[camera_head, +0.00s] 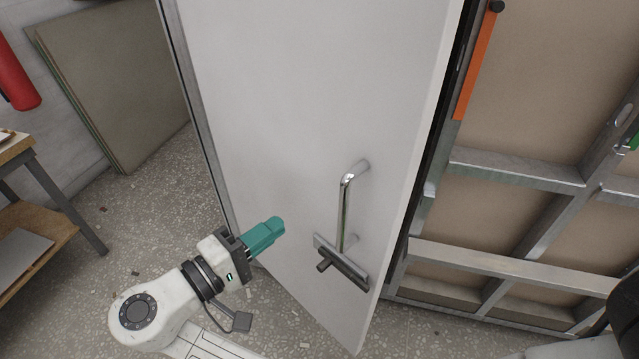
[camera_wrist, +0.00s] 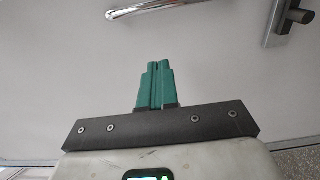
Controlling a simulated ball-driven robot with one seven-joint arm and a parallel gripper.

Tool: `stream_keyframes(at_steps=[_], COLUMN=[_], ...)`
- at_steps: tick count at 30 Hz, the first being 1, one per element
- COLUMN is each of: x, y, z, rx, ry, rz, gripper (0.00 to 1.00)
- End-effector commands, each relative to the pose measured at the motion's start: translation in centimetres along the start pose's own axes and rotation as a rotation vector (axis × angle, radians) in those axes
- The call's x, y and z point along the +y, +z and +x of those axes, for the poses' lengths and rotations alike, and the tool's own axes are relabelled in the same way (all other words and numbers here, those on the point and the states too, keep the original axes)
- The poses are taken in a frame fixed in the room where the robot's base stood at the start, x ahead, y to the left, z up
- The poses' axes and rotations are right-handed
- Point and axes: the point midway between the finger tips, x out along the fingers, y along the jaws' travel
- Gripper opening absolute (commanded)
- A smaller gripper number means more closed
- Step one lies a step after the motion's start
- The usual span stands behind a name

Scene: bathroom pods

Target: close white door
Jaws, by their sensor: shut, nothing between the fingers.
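The white door (camera_head: 290,95) fills the middle of the head view and stands swung open, its free edge on the right. It carries a chrome bar handle (camera_head: 345,205) and a dark and grey latch fitting (camera_head: 341,264) at the handle's lower end. My gripper (camera_head: 277,227) has teal fingers, shut and empty, in front of the door's lower left part, left of the handle. In the wrist view the shut fingers (camera_wrist: 156,68) point at the door surface (camera_wrist: 60,60). The chrome handle (camera_wrist: 150,8) and the fitting (camera_wrist: 288,18) show at the top. I cannot tell whether the fingertips touch the door.
A metal frame with beige panels (camera_head: 530,215) stands to the right, with an orange strip (camera_head: 477,65) near its edge. A wooden workbench (camera_head: 25,200) is at the left. Boards (camera_head: 110,75) lean on the wall behind it. Speckled floor (camera_head: 150,215) is open left of the door.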

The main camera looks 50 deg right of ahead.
Motion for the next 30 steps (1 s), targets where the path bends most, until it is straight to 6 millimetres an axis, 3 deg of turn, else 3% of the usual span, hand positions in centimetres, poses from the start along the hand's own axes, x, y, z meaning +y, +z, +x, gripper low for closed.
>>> stream_keyframes(at_steps=[13,20,30], x=[0.2,0.2,0.3], y=[0.1,0.1,0.1], z=[2.6,5.1,11.3], rx=[-0.005,-0.006,-0.005], ry=[0.002,0.001,0.0], rz=[-0.002,-0.001,-0.002], gripper=[0.0,0.0,0.0])
